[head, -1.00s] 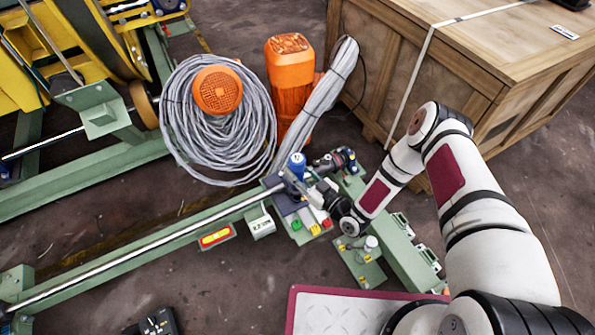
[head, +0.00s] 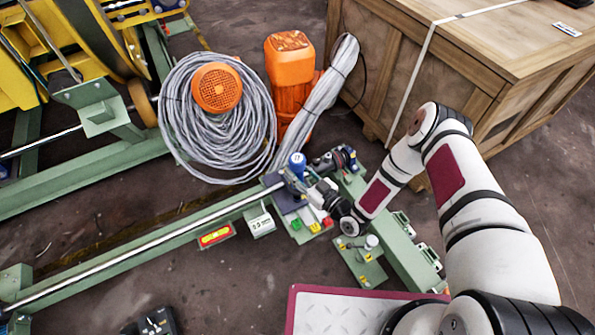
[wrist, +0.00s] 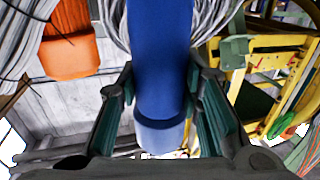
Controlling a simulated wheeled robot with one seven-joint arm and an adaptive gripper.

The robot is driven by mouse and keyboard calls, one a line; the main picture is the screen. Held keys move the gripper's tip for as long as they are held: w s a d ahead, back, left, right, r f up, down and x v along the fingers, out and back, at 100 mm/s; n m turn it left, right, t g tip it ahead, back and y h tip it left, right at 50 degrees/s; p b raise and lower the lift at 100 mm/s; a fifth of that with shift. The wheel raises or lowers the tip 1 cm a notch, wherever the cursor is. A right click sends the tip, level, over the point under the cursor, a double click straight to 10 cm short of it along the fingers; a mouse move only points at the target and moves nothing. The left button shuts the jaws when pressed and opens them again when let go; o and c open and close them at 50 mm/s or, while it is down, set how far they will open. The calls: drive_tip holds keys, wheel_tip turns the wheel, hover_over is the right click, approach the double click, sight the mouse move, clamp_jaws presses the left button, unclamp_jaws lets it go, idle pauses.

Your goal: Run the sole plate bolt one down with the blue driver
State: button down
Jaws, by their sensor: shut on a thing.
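The blue driver (head: 297,162) stands upright at the end of the green rail, in the middle of the head view. In the wrist view the blue driver (wrist: 160,60) fills the middle, between the two fingers. My gripper (wrist: 160,115) is shut on it, with a finger on each side; it also shows in the head view (head: 295,178), reaching in from the right. I cannot make out bolt one or the driver's tip.
A coil of grey cable (head: 185,130) and orange motors (head: 290,75) stand behind the gripper. A wooden crate (head: 450,60) is at the back right. A tread plate (head: 345,312) lies at the front. Bare floor (head: 110,230) shows at left.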

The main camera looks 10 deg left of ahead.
sight(303, 168)
drive_tip(key=shift+f+b, duration=0.5)
drive_tip(key=shift+f, duration=0.05)
idle(1.5)
drive_tip(key=shift+r+p, duration=1.85)
drive_tip(key=shift+r, duration=0.8)
drive_tip(key=w+d+r+g+p, duration=0.1)
drive_tip(key=d+r+p, duration=0.1)
drive_tip(key=d+r, duration=0.65)
drive_tip(key=w+d+r+p, duration=0.15)
drive_tip(key=d+r, duration=0.35)
drive_tip(key=r, duration=0.7)
drive_tip(key=s+d+r+p, duration=0.1)
drive_tip(key=s+d+r, duration=0.2)
drive_tip(key=r, duration=0.3)
drive_tip(key=s+d+r+p, duration=0.1)
drive_tip(key=s+d+r, duration=0.3)
drive_tip(key=r, duration=0.3)
drive_tip(key=s+d+r+n+y+p, duration=0.1)
drive_tip(key=s+d+r, duration=0.3)
drive_tip(key=r, duration=0.2)
drive_tip(key=shift+r+p, duration=0.2)
drive_tip(key=shift+p, duration=0.2)
drive_tip(key=shift+a, duration=0.1)
